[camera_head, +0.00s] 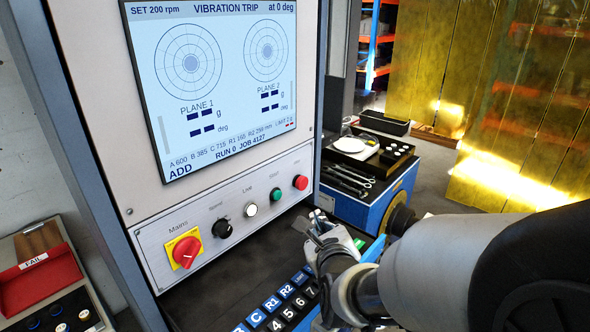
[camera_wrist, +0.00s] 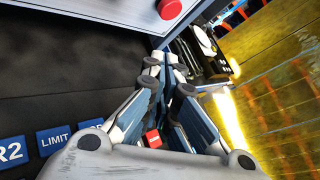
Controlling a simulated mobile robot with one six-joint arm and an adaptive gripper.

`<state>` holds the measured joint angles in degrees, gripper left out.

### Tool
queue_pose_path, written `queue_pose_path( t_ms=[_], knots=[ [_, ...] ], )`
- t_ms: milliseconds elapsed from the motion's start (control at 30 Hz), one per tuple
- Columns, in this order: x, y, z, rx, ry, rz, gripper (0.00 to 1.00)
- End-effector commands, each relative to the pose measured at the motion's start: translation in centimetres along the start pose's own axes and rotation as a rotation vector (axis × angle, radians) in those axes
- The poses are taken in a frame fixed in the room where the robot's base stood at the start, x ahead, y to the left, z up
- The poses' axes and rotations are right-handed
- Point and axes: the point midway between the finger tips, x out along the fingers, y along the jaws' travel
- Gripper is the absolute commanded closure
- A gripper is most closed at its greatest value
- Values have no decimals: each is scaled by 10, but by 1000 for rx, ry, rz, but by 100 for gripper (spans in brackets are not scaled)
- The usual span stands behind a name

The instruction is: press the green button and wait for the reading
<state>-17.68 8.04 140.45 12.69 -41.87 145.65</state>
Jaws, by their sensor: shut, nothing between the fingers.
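The green button (camera_head: 276,194) sits on the panel's control strip, between a white lamp or button (camera_head: 250,210) and a red button (camera_head: 300,182). It appears unobstructed in the head view. My gripper (camera_head: 312,222) is shut and empty, below and right of the green button in that view and apart from it. In the wrist view my shut fingers (camera_wrist: 164,62) point toward the panel's lower edge; a red button (camera_wrist: 170,8) shows above them and the green one is out of view. The screen (camera_head: 225,80) reads "VIBRATION TRIP", "SET 200 rpm", "RUN 0", with dashes for both planes.
A red mains switch (camera_head: 186,251) and a black knob (camera_head: 221,228) are left on the strip. Lettered keys (camera_head: 272,303) lie below my gripper. A blue tool cart (camera_head: 372,205) stands right, a red FAIL tray (camera_head: 38,280) lower left.

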Motion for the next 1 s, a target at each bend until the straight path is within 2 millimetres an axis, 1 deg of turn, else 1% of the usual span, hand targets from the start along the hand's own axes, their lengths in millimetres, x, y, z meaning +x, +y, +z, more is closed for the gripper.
queue_pose_path(
  t_ms=[167, 433, 600, 800, 1000],
  knots=[
    [10, 8, 10, -2, 1, 4, 100],
    [36, 27, 30, -2, 1, 4, 100],
    [51, 38, 36, -2, -1, 1, 100],
    [59, 44, 43, -2, 0, 1, 100],
    [60, 44, 44, -1, 1, 1, 100]
  ],
)
